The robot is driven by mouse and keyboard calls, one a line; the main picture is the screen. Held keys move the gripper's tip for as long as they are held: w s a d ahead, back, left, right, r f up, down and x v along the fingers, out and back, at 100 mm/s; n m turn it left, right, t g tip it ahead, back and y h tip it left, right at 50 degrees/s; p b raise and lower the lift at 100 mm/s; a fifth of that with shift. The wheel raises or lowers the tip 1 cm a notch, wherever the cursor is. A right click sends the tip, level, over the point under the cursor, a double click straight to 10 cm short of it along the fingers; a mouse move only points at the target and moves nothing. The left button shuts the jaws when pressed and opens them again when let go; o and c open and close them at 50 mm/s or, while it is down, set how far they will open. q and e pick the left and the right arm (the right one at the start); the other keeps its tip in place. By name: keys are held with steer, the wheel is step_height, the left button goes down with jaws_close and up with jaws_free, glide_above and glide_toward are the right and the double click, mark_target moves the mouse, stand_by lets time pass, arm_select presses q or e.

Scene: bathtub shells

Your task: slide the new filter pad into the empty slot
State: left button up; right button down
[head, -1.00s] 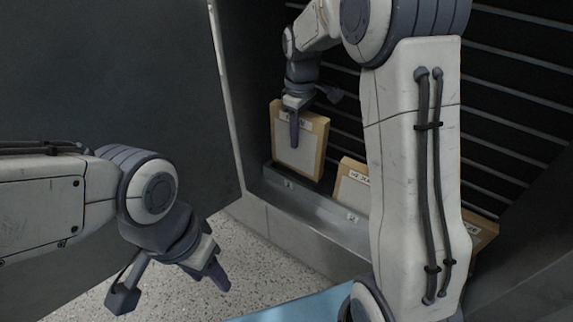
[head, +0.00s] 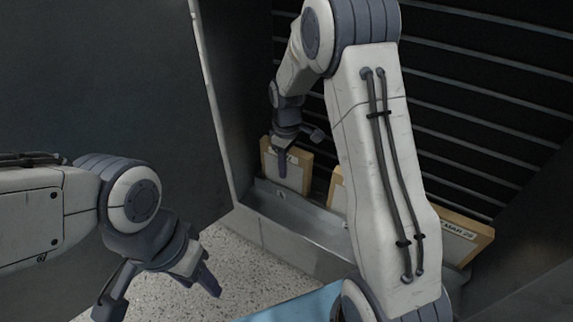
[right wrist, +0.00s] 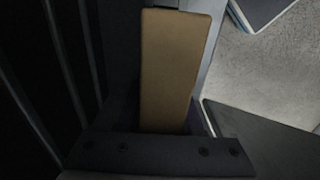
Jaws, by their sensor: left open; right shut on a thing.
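The filter pad (head: 297,172), pale with a brown frame and a label, stands near upright at the left end of the grey trough. It shows edge-on as a brown strip in the right wrist view (right wrist: 176,65). My right gripper (head: 283,163) is shut on its upper part, with one finger in front of its face. The pad's lower part is hidden behind the trough's front wall (head: 300,218). I cannot tell whether it touches the bottom. My left gripper (head: 160,298) is open and empty over the speckled floor, well left of the trough.
Other framed pads stand further right in the trough: one (head: 336,191) partly behind my right arm, another (head: 463,236) with a date label. Dark horizontal slats (head: 470,110) rise behind. A dark panel (head: 110,80) stands at left. A blue surface (head: 295,307) is at the bottom.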

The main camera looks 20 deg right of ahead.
steer(key=shift+f, duration=0.15)
steer(key=c, duration=0.6)
jaws_free()
steer(key=shift+o, duration=0.2)
